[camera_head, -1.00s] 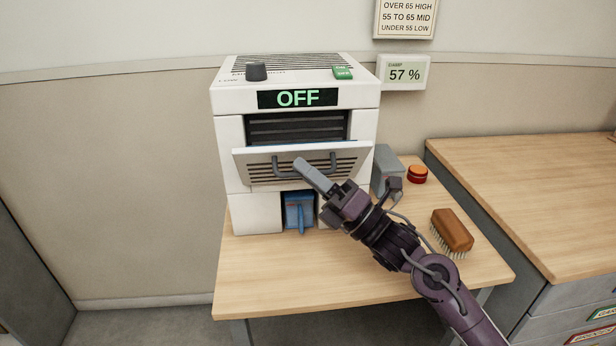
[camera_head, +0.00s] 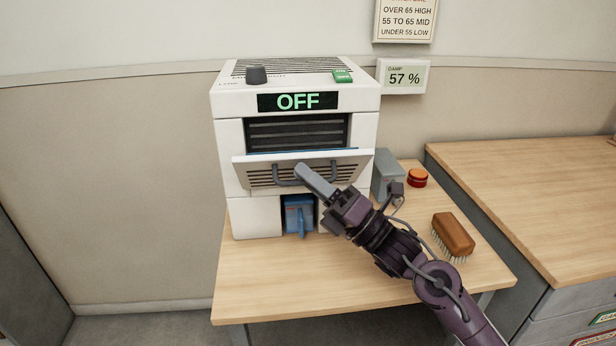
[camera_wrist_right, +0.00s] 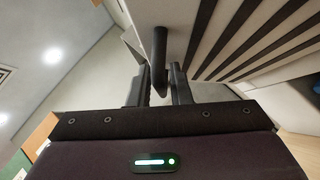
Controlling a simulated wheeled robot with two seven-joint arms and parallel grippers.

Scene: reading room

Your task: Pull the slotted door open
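The slotted door (camera_head: 340,172) is a white panel with dark slots on the front of the white machine (camera_head: 226,150). It leans outward at its top, partly open, with a dark louvred opening (camera_head: 297,132) above it. A grey bar handle (camera_head: 283,177) runs across its face. My right gripper (camera_head: 302,172) is at the handle's middle. In the right wrist view, the handle (camera_wrist_right: 160,48) comes down between the two dark fingers (camera_wrist_right: 161,86), which are close together on it. The slotted door (camera_wrist_right: 262,38) fills the upper right there. My left gripper is not in view.
The machine's display (camera_head: 297,101) reads OFF. A blue tank (camera_head: 299,214) sits in the lower recess. Right of the machine are a grey box (camera_head: 386,172), a red-orange button (camera_head: 417,178) and a brush (camera_head: 453,235). The front of the wooden table (camera_head: 300,285) is clear.

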